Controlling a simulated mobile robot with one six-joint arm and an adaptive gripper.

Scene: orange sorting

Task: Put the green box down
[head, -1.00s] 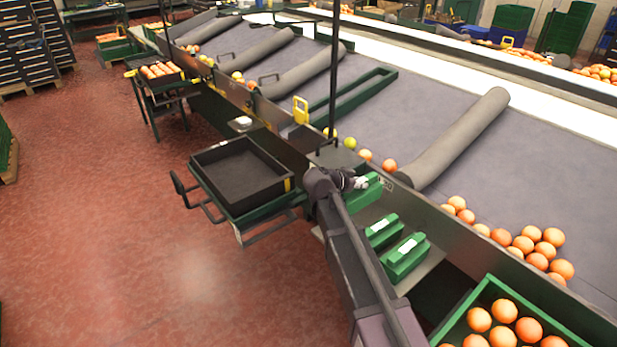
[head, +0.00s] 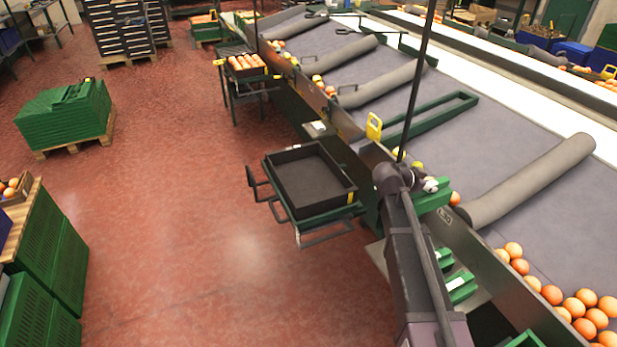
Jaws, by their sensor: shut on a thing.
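My gripper (head: 430,185), at the end of my dark arm, is at the near edge of the sorting table. It is shut on a green box (head: 433,199), which shows just past my wrist, beside the table's metal side wall. My arm hides part of the box and the fingertips, and I cannot tell whether the box touches anything below. Two more green boxes, one nearer (head: 461,287) and one farther (head: 441,259), lie on a small shelf to the right of my arm, partly hidden by it.
A black tray (head: 343,193) stands empty on a green stand left of my arm. Oranges (head: 584,328) lie on the grey sorting table (head: 480,150) at lower right. Green crates (head: 68,262) stand at the left edge, and stacked green crates (head: 62,118) on a pallet. Red floor between is clear.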

